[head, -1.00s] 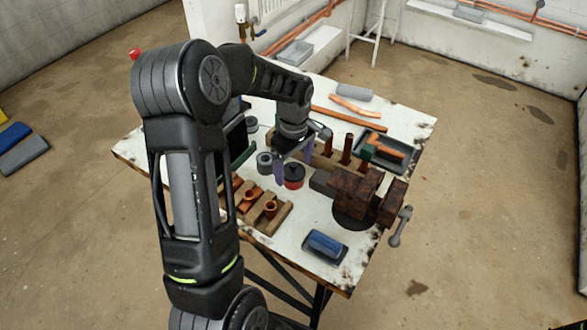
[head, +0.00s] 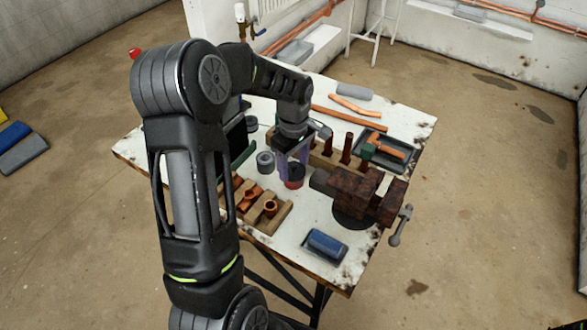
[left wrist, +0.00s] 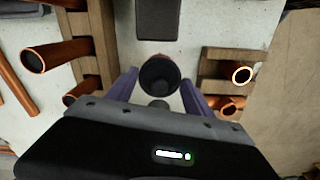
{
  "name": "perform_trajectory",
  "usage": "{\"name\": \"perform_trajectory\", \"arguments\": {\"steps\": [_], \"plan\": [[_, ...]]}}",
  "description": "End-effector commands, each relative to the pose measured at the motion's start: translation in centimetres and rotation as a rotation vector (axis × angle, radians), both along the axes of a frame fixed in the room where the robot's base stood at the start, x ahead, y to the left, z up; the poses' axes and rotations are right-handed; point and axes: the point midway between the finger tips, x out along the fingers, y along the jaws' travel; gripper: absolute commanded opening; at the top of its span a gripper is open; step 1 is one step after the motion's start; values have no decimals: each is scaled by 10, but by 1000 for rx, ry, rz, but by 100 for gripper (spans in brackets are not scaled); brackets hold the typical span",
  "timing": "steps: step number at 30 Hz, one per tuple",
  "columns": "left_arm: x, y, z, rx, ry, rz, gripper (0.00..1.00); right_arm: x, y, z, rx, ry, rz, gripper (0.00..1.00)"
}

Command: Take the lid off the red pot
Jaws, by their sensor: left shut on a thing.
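The red pot (head: 293,184) stands on the white bench top, left of the vise. Its dark lid (head: 296,170) sits at its top; I cannot tell whether there is any gap between them. My left gripper (head: 293,168) points down over the pot, with a purple finger on each side of the lid. It is shut on the lid. In the left wrist view the dark round lid (left wrist: 160,77) lies between the two fingers, and it hides most of the pot. My right gripper is not in view.
The rusty vise (head: 357,192) stands close to the right of the pot. A grey roll (head: 265,162) is close on the left. A wooden rack with copper fittings (head: 262,212) lies in front on the left. A blue block in a tray (head: 325,245) is near the front edge.

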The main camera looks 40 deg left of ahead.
Motion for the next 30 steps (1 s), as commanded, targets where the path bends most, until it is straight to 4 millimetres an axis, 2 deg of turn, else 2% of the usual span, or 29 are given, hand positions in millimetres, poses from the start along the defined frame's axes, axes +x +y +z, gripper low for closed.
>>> {"name": "perform_trajectory", "arguments": {"steps": [5,14,19,30], "plan": [[0,0,0,0,0,0,23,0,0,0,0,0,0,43],[0,0,4,1,-1,0,23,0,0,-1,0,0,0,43],[1,0,24,2,-5,1,23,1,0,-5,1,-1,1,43],[1,0,90,1,-4,0,23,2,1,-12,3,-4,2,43]]}}
